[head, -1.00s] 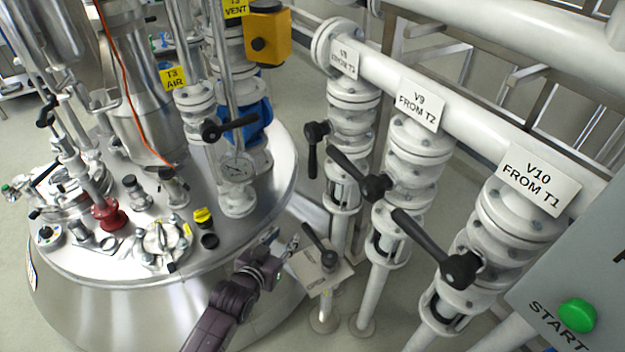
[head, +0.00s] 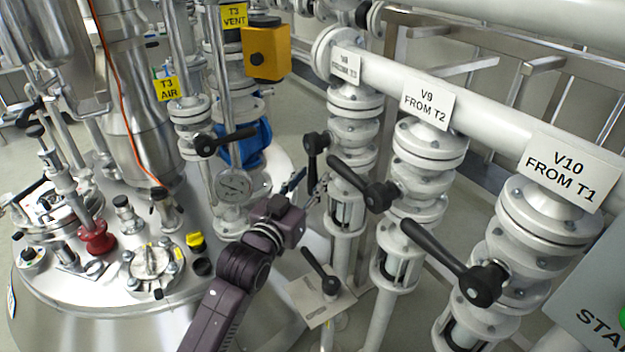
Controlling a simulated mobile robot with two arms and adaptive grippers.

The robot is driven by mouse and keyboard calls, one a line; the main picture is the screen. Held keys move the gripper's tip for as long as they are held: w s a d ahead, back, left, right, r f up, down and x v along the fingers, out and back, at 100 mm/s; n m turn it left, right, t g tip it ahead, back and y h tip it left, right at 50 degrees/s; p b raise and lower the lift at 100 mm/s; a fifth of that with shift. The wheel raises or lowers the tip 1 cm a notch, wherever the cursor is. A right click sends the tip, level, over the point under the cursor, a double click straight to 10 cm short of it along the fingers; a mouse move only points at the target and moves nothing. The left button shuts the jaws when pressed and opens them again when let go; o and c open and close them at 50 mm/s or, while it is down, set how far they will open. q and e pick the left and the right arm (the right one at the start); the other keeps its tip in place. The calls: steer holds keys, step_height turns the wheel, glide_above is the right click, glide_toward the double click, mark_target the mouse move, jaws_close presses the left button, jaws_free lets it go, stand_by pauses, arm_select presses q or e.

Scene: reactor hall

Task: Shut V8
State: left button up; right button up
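The V8 valve (head: 352,132) is the leftmost of the white valves under the pipe, below its small white label (head: 345,66). Its black lever handle (head: 313,158) hangs almost straight down from the hub. My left gripper (head: 306,188) reaches up from below at the handle's lower end. Its two fingers look spread, one on each side of the handle tip; I cannot tell whether they touch it. My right gripper is not in view.
V9 (head: 426,158) and V10 (head: 545,222) stand to the right, their levers slanting up-left. A lever on a plate (head: 316,297) is below my gripper. The steel tank top (head: 110,290), with gauge and fittings, is to the left. A grey panel is at the right edge.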

arm_select(q)
steer(key=shift+w+d, duration=0.25)
steer(key=shift+w, duration=0.25)
jaws_close()
